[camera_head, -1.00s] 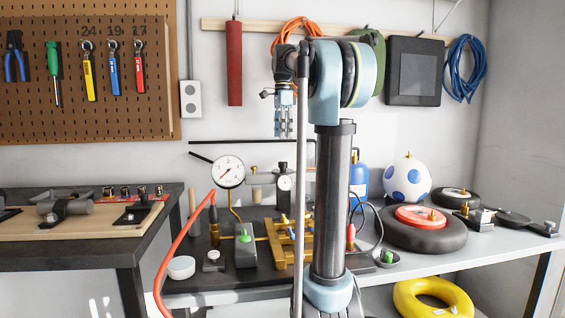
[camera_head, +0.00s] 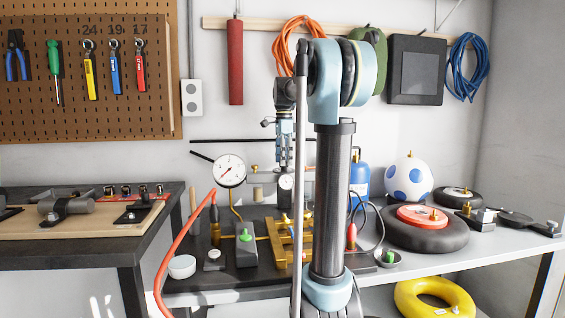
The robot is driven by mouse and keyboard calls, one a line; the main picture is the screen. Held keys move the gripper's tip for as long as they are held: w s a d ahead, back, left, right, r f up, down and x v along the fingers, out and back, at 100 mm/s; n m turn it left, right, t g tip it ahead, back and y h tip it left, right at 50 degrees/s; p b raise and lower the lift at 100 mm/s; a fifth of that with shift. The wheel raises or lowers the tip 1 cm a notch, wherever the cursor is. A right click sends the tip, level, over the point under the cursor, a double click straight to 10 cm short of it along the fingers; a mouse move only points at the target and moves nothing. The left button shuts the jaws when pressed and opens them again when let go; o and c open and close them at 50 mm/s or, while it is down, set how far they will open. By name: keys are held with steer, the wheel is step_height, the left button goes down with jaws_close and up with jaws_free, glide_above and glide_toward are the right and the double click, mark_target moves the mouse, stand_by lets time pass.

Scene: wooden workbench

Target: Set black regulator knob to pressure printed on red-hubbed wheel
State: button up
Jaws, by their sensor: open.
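The regulator stands at the back middle of the bench, with a small round white dial (camera_head: 286,183) on its front. Its black knob sits above that dial, where my gripper now covers it. My gripper (camera_head: 284,165) points straight down, open, with its fingertips at the knob's height. I cannot tell whether the fingers straddle the knob or touch it. The red-hubbed wheel (camera_head: 435,240) lies flat at the right, a black tyre with a red hub. Its print is too small to read. A larger white gauge (camera_head: 230,170) stands left of the regulator.
A blue cylinder (camera_head: 359,177) and a blue-spotted white ball (camera_head: 407,179) stand right of my arm. A red hose (camera_head: 178,245) curves at the left.

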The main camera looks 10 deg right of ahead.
steer(key=shift+f, duration=0.35)
steer(key=shift+c, duration=0.2)
steer(key=c, duration=1)
